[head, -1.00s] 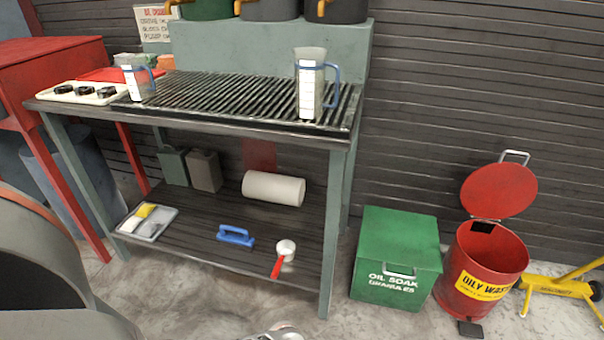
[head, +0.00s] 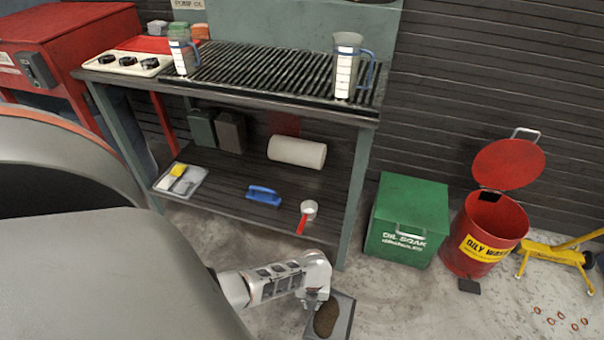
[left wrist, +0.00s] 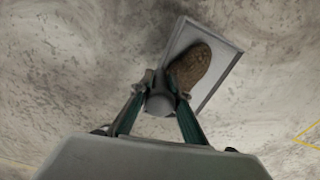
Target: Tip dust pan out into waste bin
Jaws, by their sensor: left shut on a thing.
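The grey dust pan (head: 344,326) is at the bottom of the head view, with a brown heap of dirt (head: 327,317) lying in it. My left gripper (head: 315,302) is shut on the pan's handle. The left wrist view shows the fingers (left wrist: 162,108) closed around the handle, with the pan (left wrist: 226,55) and brown heap (left wrist: 190,67) beyond them, above the concrete floor. The red waste bin (head: 483,240), marked oily waste, stands at the right with its lid (head: 508,164) raised. The pan is well left of and nearer than the bin. My right gripper is not in view.
A green granules box (head: 408,222) stands between the workbench (head: 352,200) and the bin. A yellow stand (head: 555,252) is right of the bin. Small reddish rings (head: 560,318) lie on the floor at lower right. Floor in front of the box is clear.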

